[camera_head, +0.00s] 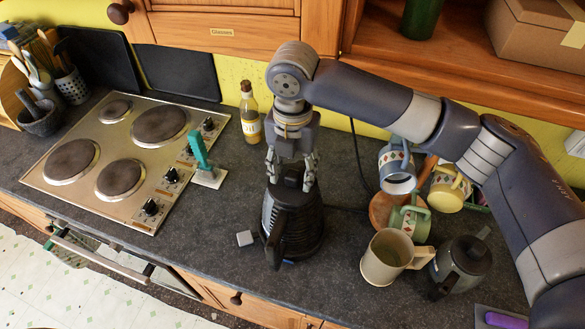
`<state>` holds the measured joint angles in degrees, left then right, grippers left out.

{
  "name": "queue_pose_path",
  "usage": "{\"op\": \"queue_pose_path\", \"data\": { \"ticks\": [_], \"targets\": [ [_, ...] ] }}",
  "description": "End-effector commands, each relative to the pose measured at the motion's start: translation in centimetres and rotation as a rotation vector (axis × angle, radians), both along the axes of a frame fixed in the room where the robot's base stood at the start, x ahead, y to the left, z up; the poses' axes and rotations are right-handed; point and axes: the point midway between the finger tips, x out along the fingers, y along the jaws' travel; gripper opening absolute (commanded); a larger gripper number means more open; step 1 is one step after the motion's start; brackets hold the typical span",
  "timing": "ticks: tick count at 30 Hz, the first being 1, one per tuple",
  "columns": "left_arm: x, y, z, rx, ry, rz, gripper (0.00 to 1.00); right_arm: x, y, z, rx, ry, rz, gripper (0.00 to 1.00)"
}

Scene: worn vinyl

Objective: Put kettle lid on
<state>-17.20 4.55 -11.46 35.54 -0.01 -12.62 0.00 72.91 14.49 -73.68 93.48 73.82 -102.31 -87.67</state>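The kettle (306,232) is black and stands upright on the dark worktop, with its handle towards the front edge. My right gripper (291,180) points down directly over the kettle's top, with one finger on each side. A dark grey piece, which looks like the kettle lid (292,177), is between the fingertips at the kettle's mouth. I cannot tell whether the fingers press on it or whether it rests on the rim. The gripper hides much of the kettle's top. My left gripper is not in view.
A hob (130,150) lies to the left, with a teal-handled tool (199,152) beside it. A bottle (249,115) stands behind. A beige mug (390,257), a dark lidded pot (460,262) and a rack of cups (397,168) crowd the right.

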Motion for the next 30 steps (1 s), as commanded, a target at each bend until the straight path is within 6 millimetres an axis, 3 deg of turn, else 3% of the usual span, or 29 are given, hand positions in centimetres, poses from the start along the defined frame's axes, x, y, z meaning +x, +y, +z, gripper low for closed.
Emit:
{"op": "queue_pose_path", "data": {
  "ticks": [18, 30],
  "targets": [
    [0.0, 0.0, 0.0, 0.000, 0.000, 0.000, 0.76, 0.0, 0.0, 0.1, 0.000, 0.000, 0.000, 0.48],
    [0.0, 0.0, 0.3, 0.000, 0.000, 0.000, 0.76, 0.0, 0.0, 1.1, 0.001, 0.000, 0.000, 0.48]
  ]
}}
